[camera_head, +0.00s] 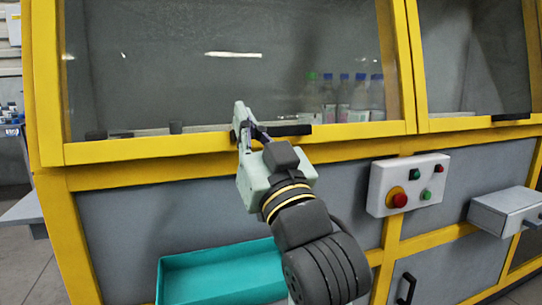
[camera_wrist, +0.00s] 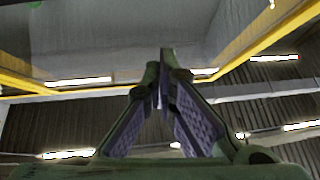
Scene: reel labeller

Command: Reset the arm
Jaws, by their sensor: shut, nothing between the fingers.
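My gripper (camera_head: 240,112) is raised in front of the machine's left window (camera_head: 230,70), close to the black handle (camera_head: 289,130) on the yellow frame. I cannot tell whether it touches the handle. In the wrist view my gripper (camera_wrist: 165,62) points up, with its two fingertips together and nothing between them. My arm reaches up from the lower middle of the head view, with its elbow low and the wrist bent upward.
Behind the glass stand several bottles (camera_head: 345,98). A control box (camera_head: 408,184) with a red button is on the front panel to the right. A grey drawer box (camera_head: 505,211) juts out at the right.

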